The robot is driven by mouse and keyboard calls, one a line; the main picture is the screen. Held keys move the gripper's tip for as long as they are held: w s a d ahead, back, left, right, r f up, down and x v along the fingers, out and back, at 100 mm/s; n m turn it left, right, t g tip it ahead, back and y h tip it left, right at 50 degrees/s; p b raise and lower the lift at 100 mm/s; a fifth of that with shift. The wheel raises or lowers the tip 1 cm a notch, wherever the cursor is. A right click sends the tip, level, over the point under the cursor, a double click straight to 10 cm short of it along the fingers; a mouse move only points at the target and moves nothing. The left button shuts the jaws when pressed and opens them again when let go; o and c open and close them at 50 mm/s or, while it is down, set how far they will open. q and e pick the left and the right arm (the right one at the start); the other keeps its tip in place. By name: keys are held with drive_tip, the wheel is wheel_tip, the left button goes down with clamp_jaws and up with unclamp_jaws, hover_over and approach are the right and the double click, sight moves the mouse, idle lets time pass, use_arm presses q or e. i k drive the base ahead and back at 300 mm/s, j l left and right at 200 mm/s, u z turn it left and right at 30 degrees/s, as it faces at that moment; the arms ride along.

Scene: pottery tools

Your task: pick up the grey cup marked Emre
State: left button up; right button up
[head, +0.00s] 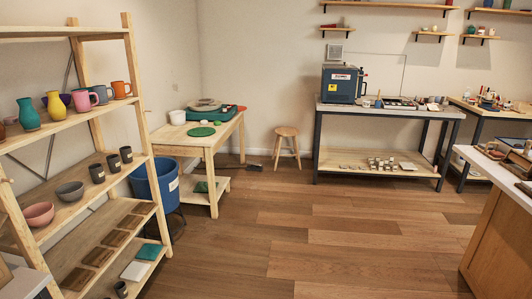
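Three dark grey cups stand upright in a row on the middle board of the wooden shelf rack on the left: a near cup (97,173), a middle cup (113,163) and a far cup (126,154). Another dark cup (121,289) shows low on the rack, near the bottom edge of the view. I cannot read any name on these cups, so I cannot tell which is marked Emre. Neither of my grippers is in view.
Pink (39,214) and grey (69,191) bowls share the cups' board. Vases and mugs stand above. A blue bucket (157,184) stands just beyond the rack, near a wooden table (200,145). A counter (500,180) is at right. The middle floor (330,240) is clear.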

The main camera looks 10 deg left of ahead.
sight(113, 161)
drive_tip(key=i+u, duration=0.3)
drive_tip(key=i, duration=0.15)
drive_tip(key=i+l+u, duration=0.25)
drive_tip(key=i, duration=0.15)
drive_tip(key=i+l+u, duration=0.6)
drive_tip(key=u, duration=0.2)
drive_tip(key=i+l+u, duration=0.7)
drive_tip(key=l, duration=0.15)
drive_tip(key=l+u, duration=0.25)
drive_tip(key=l, duration=0.15)
drive_tip(key=i+l+u, duration=0.1)
drive_tip(key=l+u, duration=0.15)
drive_tip(key=l, duration=0.2)
